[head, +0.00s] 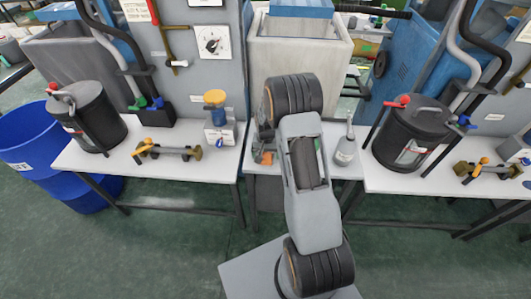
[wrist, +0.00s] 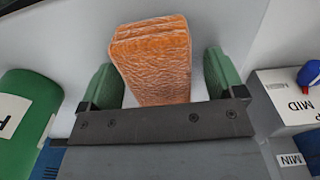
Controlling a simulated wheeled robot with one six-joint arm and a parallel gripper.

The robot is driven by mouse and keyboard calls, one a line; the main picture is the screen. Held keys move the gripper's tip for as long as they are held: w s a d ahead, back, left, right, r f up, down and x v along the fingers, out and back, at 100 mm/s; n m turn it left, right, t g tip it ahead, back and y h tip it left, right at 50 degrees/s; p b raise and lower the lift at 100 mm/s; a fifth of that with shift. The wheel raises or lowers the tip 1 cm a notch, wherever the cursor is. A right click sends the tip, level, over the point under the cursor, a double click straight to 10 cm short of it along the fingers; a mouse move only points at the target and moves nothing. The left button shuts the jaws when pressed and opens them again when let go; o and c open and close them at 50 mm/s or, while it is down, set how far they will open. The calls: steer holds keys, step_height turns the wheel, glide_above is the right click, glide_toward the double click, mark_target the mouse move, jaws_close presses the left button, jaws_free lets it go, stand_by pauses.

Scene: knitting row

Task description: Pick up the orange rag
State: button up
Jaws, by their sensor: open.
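The orange rag (wrist: 152,52) is a folded, wrinkled block lying on a pale surface in the wrist view. My gripper (wrist: 161,76) is open, with one green finger on each side of the rag. The rag's near end is hidden behind the dark gripper bar. Narrow gaps show between the rag and both fingers, so I see no grip on it. In the head view my arm covers most of this spot; a small orange patch shows beside it on the middle table, but I cannot tell if it is the rag.
A green labelled container (wrist: 25,110) is left of my gripper, and a white box (wrist: 285,98) marked MID is right. In the head view, a grey bottle (head: 345,150) stands right of my arm. Black canisters (head: 88,117) stand on the side tables. A blue bin (head: 40,150) is far left.

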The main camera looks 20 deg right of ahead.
steer(key=shift+c, duration=0.4)
steer(key=c, duration=0.9)
steer(key=shift+r, duration=0.15)
step_height(320, 180, up, 10)
steer(key=shift+f, duration=0.1)
